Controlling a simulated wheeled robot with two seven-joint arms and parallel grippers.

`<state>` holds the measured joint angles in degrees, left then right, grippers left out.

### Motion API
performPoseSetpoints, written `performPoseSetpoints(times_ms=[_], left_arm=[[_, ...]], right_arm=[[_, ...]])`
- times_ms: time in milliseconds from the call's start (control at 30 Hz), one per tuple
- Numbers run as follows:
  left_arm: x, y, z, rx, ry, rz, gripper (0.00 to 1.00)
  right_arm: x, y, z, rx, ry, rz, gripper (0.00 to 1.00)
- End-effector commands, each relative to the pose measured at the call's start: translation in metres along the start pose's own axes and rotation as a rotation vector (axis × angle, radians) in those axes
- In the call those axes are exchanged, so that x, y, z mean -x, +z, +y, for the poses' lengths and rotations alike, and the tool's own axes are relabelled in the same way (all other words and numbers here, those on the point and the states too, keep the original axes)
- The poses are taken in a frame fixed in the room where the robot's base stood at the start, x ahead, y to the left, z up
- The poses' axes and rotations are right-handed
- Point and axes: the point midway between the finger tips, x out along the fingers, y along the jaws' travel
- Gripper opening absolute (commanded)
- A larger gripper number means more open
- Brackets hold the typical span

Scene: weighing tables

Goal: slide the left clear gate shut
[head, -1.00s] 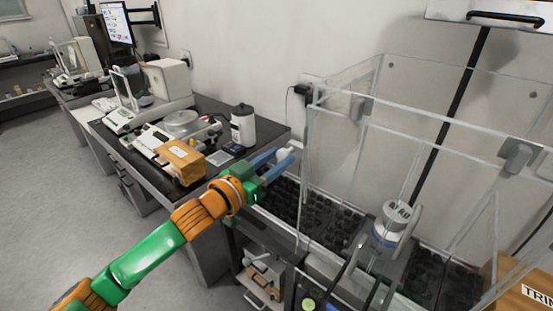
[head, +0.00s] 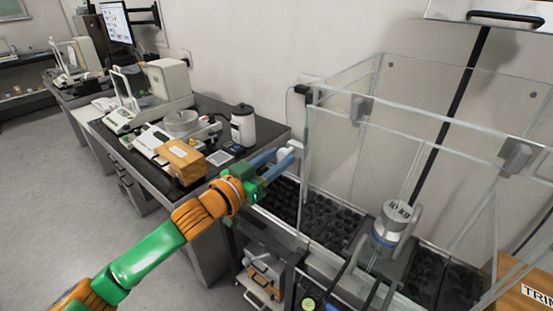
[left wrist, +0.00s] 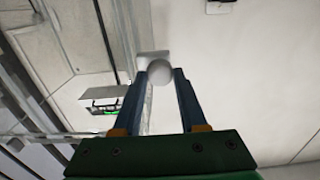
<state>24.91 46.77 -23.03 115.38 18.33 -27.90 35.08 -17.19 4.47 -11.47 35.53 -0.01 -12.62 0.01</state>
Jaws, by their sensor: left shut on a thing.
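My left gripper (head: 288,156), with blue fingers, is shut on a pale round knob (left wrist: 160,72). The knob sits at the near left edge of the clear enclosure (head: 341,91), with a small pale bracket beside it. In the left wrist view the two fingertips lie on either side of the knob. The left clear gate is see-through and its outline is hard to separate from the other panels, so I cannot tell how far it is slid. My right gripper is not in view.
A silver canister (head: 394,219) stands inside the enclosure, above dark bumpy trays (head: 325,212). A dark bench to the left holds a cardboard box (head: 180,160), a white canister with a dark lid (head: 243,127) and scales. A cardboard box (head: 524,288) is at bottom right.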

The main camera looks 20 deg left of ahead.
Motion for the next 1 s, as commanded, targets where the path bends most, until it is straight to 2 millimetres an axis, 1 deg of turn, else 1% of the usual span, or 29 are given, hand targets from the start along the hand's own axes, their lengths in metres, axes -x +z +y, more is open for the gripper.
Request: performPoseSetpoints(times_ms=[333,467,567,667,800,1000], left_arm=[[0.0,0.001,0.0,0.0,0.0,0.0,0.0],[0.0,0.012,0.0,0.001,0.0,-0.001,0.0],[0.0,0.032,0.0,0.002,0.0,-0.002,0.0],[0.0,0.06,0.0,0.003,-0.001,-0.003,0.0],[0.0,0.105,0.0,0.004,-0.001,-0.004,0.0],[0.0,0.166,0.0,0.003,-0.001,-0.005,0.0]], right_arm=[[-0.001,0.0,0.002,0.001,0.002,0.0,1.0],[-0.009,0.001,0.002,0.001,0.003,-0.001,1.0],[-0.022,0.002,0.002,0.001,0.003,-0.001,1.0],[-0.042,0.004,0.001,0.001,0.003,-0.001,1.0],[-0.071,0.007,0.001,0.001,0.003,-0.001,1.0],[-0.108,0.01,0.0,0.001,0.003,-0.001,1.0]])
